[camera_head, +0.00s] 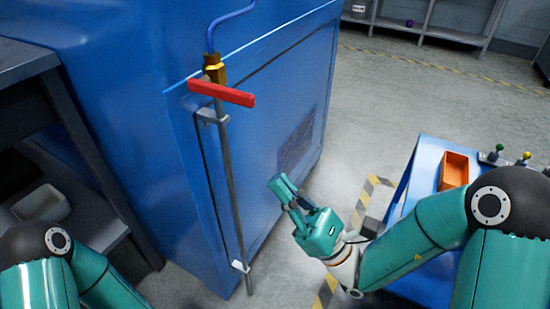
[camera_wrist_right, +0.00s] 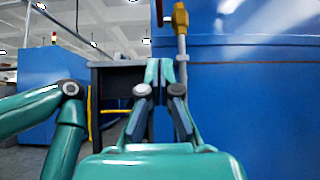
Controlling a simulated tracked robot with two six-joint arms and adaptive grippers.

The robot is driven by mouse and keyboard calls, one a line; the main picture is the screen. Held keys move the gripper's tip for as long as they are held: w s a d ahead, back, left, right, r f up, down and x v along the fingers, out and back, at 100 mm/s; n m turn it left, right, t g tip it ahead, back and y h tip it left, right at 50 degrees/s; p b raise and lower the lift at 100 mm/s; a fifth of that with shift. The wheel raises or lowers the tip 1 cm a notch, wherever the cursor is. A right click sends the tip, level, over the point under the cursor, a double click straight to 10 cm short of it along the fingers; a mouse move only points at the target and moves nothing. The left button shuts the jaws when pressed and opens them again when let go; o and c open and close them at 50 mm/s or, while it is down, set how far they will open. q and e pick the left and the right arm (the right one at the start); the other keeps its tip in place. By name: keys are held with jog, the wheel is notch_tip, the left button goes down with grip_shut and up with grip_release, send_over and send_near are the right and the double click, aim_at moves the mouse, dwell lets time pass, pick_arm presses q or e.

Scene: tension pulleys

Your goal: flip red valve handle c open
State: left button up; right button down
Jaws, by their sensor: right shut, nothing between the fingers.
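The red valve handle (camera_head: 222,93) is a flat bar lying crosswise to the grey pipe (camera_head: 231,180), on the front of the blue cabinet. The brass valve body (camera_head: 214,68) sits just above it. In the right wrist view the brass fitting (camera_wrist_right: 180,18) and pipe show at the top, beyond the fingers; the handle is hard to make out there. My right gripper (camera_head: 280,186) is shut and empty, below and to the right of the handle, clearly apart from it. It also shows in the right wrist view (camera_wrist_right: 161,74). My left gripper is out of view.
The blue cabinet (camera_head: 285,95) stands behind the pipe. Brackets (camera_head: 240,267) hold the pipe. A dark shelf (camera_head: 28,62) stands at left. A blue table (camera_head: 423,162) with an orange bin (camera_head: 454,170) stands at right. Open floor lies between cabinet and table.

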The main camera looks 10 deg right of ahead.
notch_tip(320, 180, up, 2)
jog(key=a+p, duration=0.1)
jog(key=p, duration=0.1)
send_near(226, 101)
jog(key=shift+w+b+x, duration=0.15)
jog(key=shift+b+x, duration=0.05)
jog(key=shift+x, duration=1.35)
jog(key=shift+w+b+x, duration=0.15)
jog(key=shift+b+x, duration=0.05)
jog(key=shift+x, duration=1.3)
jog(key=shift+f, duration=0.25)
